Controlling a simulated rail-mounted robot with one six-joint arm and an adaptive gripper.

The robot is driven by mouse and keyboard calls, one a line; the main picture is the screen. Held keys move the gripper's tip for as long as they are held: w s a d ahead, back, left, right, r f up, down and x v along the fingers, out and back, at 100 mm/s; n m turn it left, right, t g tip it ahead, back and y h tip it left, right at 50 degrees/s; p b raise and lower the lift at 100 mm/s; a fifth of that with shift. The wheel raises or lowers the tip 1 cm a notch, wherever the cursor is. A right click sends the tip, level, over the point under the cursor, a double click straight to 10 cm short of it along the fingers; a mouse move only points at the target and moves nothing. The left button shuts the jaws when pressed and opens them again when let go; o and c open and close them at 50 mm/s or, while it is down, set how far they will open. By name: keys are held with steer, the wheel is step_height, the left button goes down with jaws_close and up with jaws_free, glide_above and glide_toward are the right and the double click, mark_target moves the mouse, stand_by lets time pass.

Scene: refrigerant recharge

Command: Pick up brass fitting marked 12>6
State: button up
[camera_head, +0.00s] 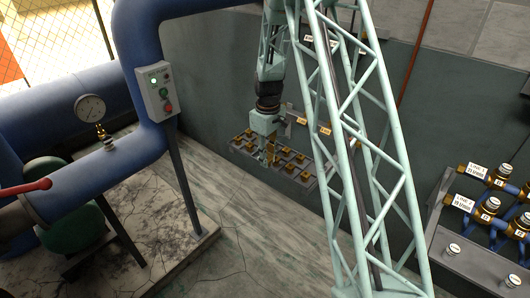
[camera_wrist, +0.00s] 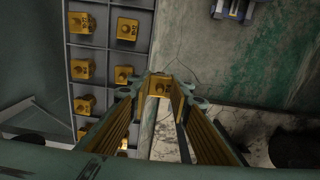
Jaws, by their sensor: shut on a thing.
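My gripper (camera_wrist: 159,90) is shut on a brass fitting (camera_wrist: 159,84) in the wrist view. The fitting sits between the two fingertips, at the right edge of the fitting tray as seen there. Its marking is too small to read. In the head view my gripper (camera_head: 268,155) is low over the compartment tray (camera_head: 238,146), and the held piece is hard to make out. Several other brass fittings stand in the tray's compartments, among them one with a dark marking (camera_wrist: 127,29) near the top. I cannot tell whether the held fitting touches the tray.
A blue pipe (camera_head: 136,50) with a button box (camera_head: 158,92) and a gauge (camera_head: 90,108) stands left of the tray. A valve manifold (camera_head: 490,205) with labels is at the far right. The floor (camera_head: 250,235) in front of the tray is clear.

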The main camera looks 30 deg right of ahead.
steer(key=shift+s+a+r, duration=0.1)
steer(key=shift+s+a, duration=0.15)
steer(key=shift+s, duration=0.6)
steer(key=shift+s+a+r, duration=0.1)
steer(key=shift+s+a, duration=0.15)
steer(key=shift+s, duration=0.65)
steer(key=shift+s+a+r, duration=0.1)
steer(key=shift+s+a, duration=0.15)
steer(key=shift+s, duration=0.6)
